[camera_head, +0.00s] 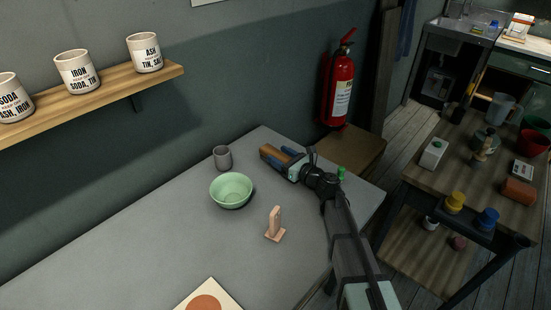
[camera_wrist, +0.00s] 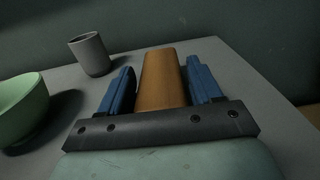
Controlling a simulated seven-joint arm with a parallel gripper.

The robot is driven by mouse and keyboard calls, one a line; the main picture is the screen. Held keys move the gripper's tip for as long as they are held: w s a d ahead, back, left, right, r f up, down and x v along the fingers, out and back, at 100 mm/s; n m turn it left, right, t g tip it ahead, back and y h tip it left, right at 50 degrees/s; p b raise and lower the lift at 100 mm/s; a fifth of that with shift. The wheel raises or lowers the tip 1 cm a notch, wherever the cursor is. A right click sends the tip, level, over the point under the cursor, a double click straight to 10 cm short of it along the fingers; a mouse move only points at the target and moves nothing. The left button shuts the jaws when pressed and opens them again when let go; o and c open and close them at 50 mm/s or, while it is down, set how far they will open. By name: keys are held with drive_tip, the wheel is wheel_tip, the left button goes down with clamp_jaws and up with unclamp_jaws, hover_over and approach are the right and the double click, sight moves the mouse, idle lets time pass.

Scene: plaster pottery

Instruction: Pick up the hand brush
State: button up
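A brown wooden block-like piece (camera_wrist: 163,78), apparently the hand brush, lies between the blue fingers of my gripper (camera_wrist: 162,88). It also shows in the head view (camera_head: 272,153), on the far right part of the grey table. My gripper (camera_head: 280,158) is low over the tabletop. Its fingers stand on either side of the piece, with narrow dark gaps visible on both sides, so it looks open around it. The near end of the piece is hidden behind my gripper's body. No bristles are visible.
A grey cup (camera_head: 222,158) and a green bowl (camera_head: 231,190) stand left of my gripper. A pinkish upright object on a flat base (camera_head: 275,222) stands nearer. The wall runs behind the grey table (camera_head: 150,240). A fire extinguisher (camera_head: 341,90) hangs beyond.

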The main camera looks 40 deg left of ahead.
drive_tip(key=c, duration=0.7)
drive_tip(key=shift+c, duration=0.2)
